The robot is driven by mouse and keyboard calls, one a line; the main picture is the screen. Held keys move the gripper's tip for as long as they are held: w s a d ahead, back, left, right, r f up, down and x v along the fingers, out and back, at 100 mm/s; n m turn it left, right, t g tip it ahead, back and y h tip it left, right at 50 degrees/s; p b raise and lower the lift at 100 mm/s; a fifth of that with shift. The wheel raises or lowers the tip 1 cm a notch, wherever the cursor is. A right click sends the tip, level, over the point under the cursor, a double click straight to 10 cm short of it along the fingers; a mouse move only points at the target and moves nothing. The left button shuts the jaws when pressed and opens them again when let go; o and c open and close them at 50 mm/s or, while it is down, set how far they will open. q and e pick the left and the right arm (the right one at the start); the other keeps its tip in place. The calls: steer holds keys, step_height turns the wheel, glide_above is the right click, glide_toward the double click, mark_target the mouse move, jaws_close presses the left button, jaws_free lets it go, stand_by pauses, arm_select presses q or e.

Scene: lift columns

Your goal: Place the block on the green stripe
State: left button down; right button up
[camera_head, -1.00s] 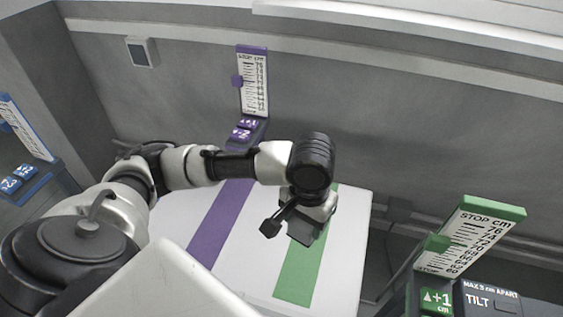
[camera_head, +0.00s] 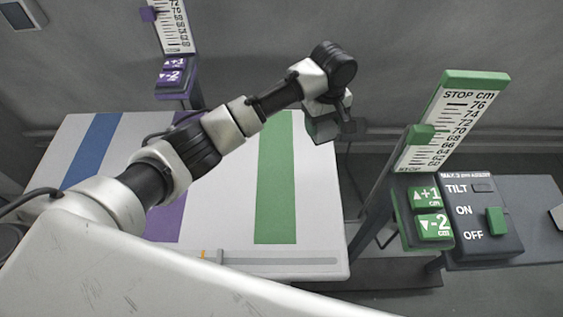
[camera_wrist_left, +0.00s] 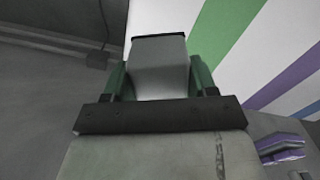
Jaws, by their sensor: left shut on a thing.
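My left gripper (camera_head: 325,128) hangs at the table's back right corner, to the right of the green stripe (camera_head: 275,190). In the left wrist view its fingers (camera_wrist_left: 160,85) are shut on a grey block (camera_wrist_left: 160,75) with a dark far edge. In the head view the block cannot be told clearly from the gripper. The green stripe runs front to back on the white table (camera_head: 222,190); it also shows in the left wrist view (camera_wrist_left: 228,30), to the right of the block. My right gripper is not in view.
A purple stripe (camera_head: 165,225) and a blue stripe (camera_head: 93,150) lie left of the green one. A green-marked scale (camera_head: 450,120) and a control box with a tilt switch (camera_head: 482,220) stand to the right. A purple scale (camera_head: 175,28) stands behind the table.

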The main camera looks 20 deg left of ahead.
arm_select(q)
steer(key=s+a+f, duration=0.1)
steer(key=a+f, duration=0.1)
steer(key=a, duration=0.1)
steer(key=s+a+f, duration=0.2)
steer(key=a, duration=0.1)
steer(key=s+a+f, duration=0.1)
steer(key=a+f, duration=0.1)
steer(key=a, duration=0.2)
steer(key=shift+s+a+f+p, duration=0.1)
steer(key=shift+s+f+p, duration=0.2)
steer(key=shift+f+p, duration=0.05)
steer(key=shift+s+f, duration=0.1)
steer(key=shift+f, duration=2)
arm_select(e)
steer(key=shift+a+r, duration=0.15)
arm_select(q)
steer(key=shift+c, duration=1.6)
jaws_free()
steer(key=shift+a+f, duration=0.1)
steer(key=shift+f, duration=0.1)
step_height(320, 180, up, 12)
steer(key=shift+r+p, duration=0.15)
steer(key=shift+p, duration=0.3)
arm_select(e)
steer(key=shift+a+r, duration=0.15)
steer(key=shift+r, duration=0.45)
